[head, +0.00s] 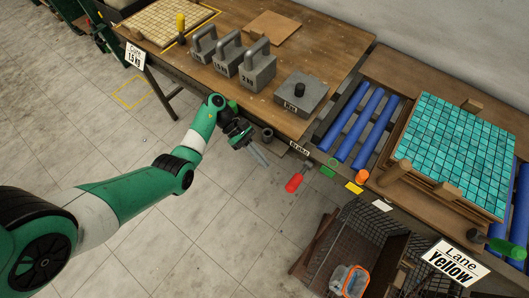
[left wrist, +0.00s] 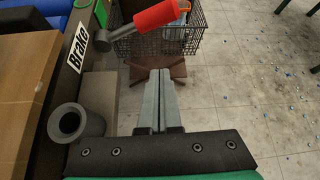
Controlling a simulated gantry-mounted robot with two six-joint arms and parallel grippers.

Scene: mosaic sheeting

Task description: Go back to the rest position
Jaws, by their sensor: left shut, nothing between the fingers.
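My left gripper (head: 260,157) is in the middle of the head view, on the green arm that comes in from the lower left. It hangs over the floor in front of the table's near edge. Its two grey fingers are shut together with nothing between them, as the left wrist view (left wrist: 160,95) also shows. My right gripper is not in view.
The wooden table (head: 300,47) bears several grey weights (head: 258,68). A red-handled brake lever (head: 294,182) sticks out near the gripper; its handle shows in the wrist view (left wrist: 160,15). Blue rollers (head: 368,122), a teal mosaic sheet (head: 455,145) and a wire basket (head: 365,250) are right.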

